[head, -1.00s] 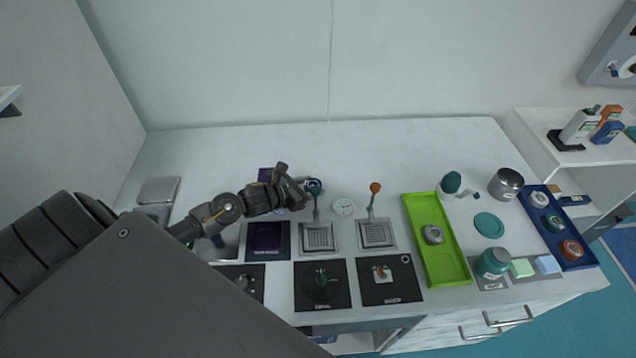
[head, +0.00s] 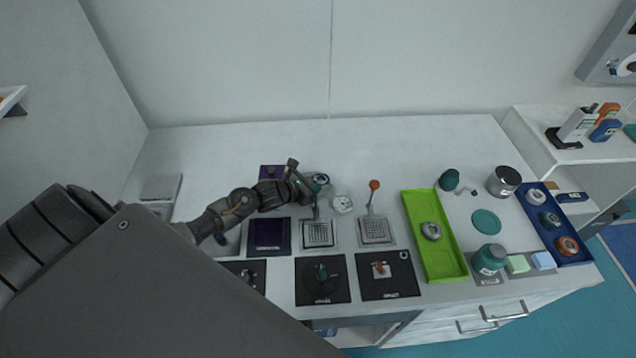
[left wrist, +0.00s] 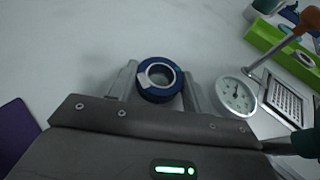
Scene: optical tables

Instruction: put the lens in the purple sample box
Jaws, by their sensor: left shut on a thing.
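The lens is a blue ring with a clear centre (left wrist: 158,80), between the two fingers of my left gripper (left wrist: 160,88) in the left wrist view. It also shows as a small blue ring (head: 322,178) in the head view, at the tip of my left gripper (head: 312,184). That gripper is shut on it. A purple box (head: 270,172) lies behind the gripper, partly hidden by it; a purple surface (left wrist: 14,135) also shows at the left wrist view's left edge. A dark purple square tray (head: 268,233) sits in front of my arm. My right gripper is not in view.
A white dial gauge (head: 342,204) stands close to the gripper's right. Two grid plates with levers, one orange-tipped (head: 374,185), are in front. A green tray (head: 437,250) lies farther right. The back of the table is clear.

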